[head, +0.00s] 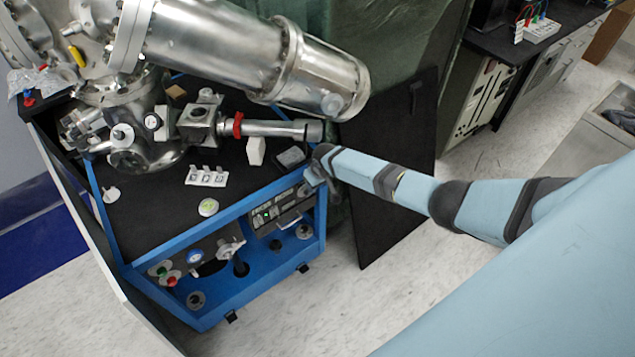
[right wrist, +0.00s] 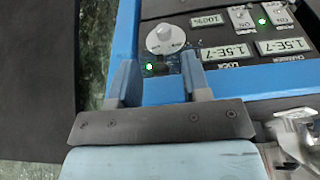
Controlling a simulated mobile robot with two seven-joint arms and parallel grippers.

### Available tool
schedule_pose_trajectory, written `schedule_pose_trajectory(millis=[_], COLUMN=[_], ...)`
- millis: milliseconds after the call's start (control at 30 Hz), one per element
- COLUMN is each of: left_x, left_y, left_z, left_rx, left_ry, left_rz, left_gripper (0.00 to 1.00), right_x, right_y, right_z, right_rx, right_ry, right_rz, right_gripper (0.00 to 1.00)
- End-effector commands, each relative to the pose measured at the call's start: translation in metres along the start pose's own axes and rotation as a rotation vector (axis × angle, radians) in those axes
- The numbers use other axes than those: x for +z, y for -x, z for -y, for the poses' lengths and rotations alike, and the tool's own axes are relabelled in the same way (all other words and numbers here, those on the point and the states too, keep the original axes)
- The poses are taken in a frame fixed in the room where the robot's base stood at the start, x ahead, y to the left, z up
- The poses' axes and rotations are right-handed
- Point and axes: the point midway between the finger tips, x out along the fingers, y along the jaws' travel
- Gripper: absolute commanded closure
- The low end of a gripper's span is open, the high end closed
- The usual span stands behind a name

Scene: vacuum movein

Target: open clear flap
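My right gripper (head: 316,174) is at the front right corner of the blue-framed cart (head: 160,258). In the right wrist view its two fingers (right wrist: 157,68) stand apart with nothing held between them. A dark instrument panel (head: 278,212) is set in the cart's front, left of the gripper. I cannot make out a clear flap for certain. A shiny, partly see-through piece (right wrist: 296,136) is cut off at the lower right. My left gripper is not in view.
Large metal vacuum tubes (head: 215,50) hang above the cart. A metal pipe with a red ring (head: 275,129) lies close behind the gripper. A dark upright panel (head: 385,215) stands right of the cart. The floor (head: 330,300) in front is clear.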

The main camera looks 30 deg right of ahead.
Motion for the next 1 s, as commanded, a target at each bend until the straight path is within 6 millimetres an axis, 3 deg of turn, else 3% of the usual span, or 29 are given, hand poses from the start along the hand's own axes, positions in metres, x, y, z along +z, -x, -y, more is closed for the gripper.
schedule_pose_trajectory(millis=[267,700,1000], left_x=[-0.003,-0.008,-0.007], left_y=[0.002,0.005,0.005], left_z=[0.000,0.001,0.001], left_rx=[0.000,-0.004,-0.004], left_ry=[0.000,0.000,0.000], left_rz=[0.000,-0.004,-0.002], left_gripper=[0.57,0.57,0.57], right_x=[-0.001,0.000,0.000], right_y=[0.011,0.096,0.120], right_z=[0.000,0.000,0.000], right_rx=[-0.001,0.000,0.000], right_ry=[0.001,0.001,0.000], right_rz=[-0.002,-0.002,0.001], right_gripper=[0.57,0.57,0.57])
